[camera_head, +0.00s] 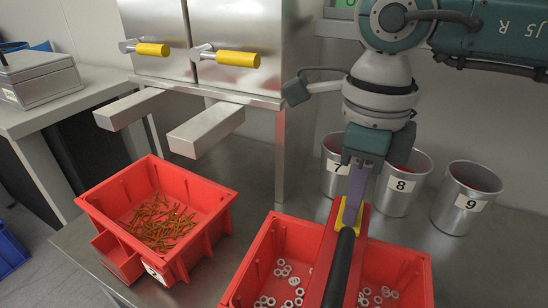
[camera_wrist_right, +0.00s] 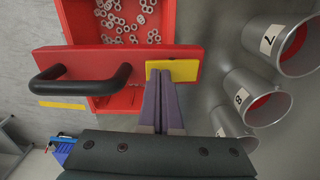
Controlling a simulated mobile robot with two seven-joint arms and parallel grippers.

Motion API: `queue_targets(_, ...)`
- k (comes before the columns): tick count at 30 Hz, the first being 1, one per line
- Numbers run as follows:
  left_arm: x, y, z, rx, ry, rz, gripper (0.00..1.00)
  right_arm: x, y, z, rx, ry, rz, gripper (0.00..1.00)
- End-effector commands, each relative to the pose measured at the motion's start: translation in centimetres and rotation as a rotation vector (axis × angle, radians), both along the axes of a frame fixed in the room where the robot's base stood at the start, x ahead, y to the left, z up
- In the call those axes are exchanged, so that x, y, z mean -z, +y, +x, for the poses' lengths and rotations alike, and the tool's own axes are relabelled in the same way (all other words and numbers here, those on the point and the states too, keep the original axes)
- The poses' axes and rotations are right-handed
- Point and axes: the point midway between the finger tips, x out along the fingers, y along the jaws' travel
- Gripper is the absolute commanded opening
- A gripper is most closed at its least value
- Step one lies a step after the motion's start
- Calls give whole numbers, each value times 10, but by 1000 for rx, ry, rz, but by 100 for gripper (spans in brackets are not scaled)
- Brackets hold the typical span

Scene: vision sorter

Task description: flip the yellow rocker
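The yellow rocker (camera_head: 342,215) is a small yellow piece at the far end of a long red bar with a black handle (camera_head: 341,268). In the right wrist view the yellow rocker (camera_wrist_right: 188,70) sits at the right end of the red bar (camera_wrist_right: 116,60). My right gripper (camera_head: 354,210) points down at the rocker, its purple fingers side by side. In the right wrist view the right gripper (camera_wrist_right: 160,76) looks shut, with its tips at the rocker and covering part of it. I cannot tell if they touch. My left gripper is not in view.
A red bin (camera_head: 212,200) of brown sticks stands left. Another red bin (camera_head: 262,240) with white rings lies beneath the bar. Metal cups, including cup 8 (camera_head: 392,200) and cup 9 (camera_head: 462,205), stand behind. A metal cabinet (camera_head: 240,85) with yellow-gripped handles is at the back.

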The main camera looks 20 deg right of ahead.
Motion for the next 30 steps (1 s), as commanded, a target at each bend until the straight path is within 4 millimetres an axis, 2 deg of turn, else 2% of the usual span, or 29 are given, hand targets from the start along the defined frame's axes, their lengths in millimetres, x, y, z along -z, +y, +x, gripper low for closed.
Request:
queue_targets(14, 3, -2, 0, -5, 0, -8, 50, 4, 0, 0, 0, 0, 0, 0)
queue_targets(30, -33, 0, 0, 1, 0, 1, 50, -42, 0, 0, 0, -1, 1, 0)
